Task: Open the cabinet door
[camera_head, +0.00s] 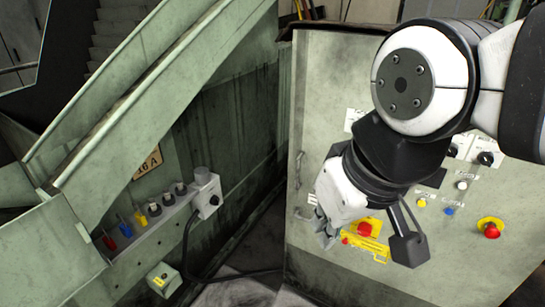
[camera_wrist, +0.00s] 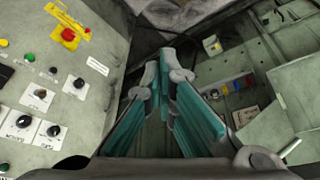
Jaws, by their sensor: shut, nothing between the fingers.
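The grey-green control cabinet (camera_head: 340,70) stands at the right in the head view, its front face carrying knobs and buttons. A slim vertical handle (camera_head: 299,168) is near the left edge of that face. The door looks closed. My gripper (camera_head: 325,235) is in front of the lower left part of the face, below and right of the handle. In the wrist view my gripper (camera_wrist: 160,75) shows teal finger pads with the tips close together and nothing held. The cabinet face (camera_wrist: 105,30) lies left of the fingers there. I cannot make out the handle in that view.
A red emergency button on a yellow plate (camera_head: 366,228) sits close beside my gripper. Another red button (camera_head: 491,229) is further right. A green machine frame (camera_head: 150,90) with a sloping rail and several coloured switches stands at the left. A dark cable (camera_head: 230,277) crosses the gap between.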

